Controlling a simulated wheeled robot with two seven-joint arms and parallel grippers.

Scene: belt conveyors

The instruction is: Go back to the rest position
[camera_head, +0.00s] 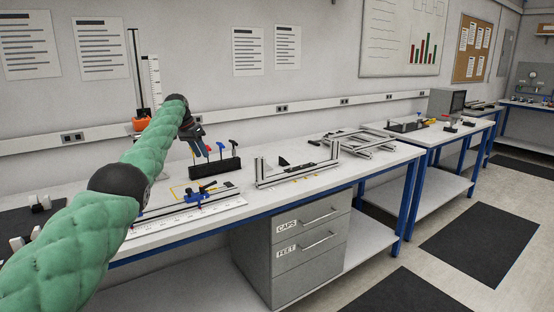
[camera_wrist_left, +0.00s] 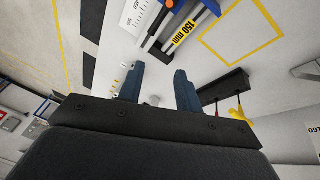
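My left arm, in a green padded sleeve, comes in from the left in the head view. My left gripper (camera_head: 197,140) is above the back of the workbench, close to the upper left of a black tool holder (camera_head: 216,168). In the left wrist view the two fingers of the left gripper (camera_wrist_left: 158,88) stand apart with nothing seen between them. The tool holder (camera_wrist_left: 222,88) is to the right of the fingers there, apart from them. My right gripper is in neither view.
Colored-handled tools stand in the holder. The white workbench (camera_head: 270,205) carries a blue clamp on a ruler plate (camera_head: 190,212), aluminium frames (camera_head: 295,172) and an orange-based height gauge (camera_head: 141,123). A grey drawer unit (camera_head: 305,245) is below. Further benches stand at right.

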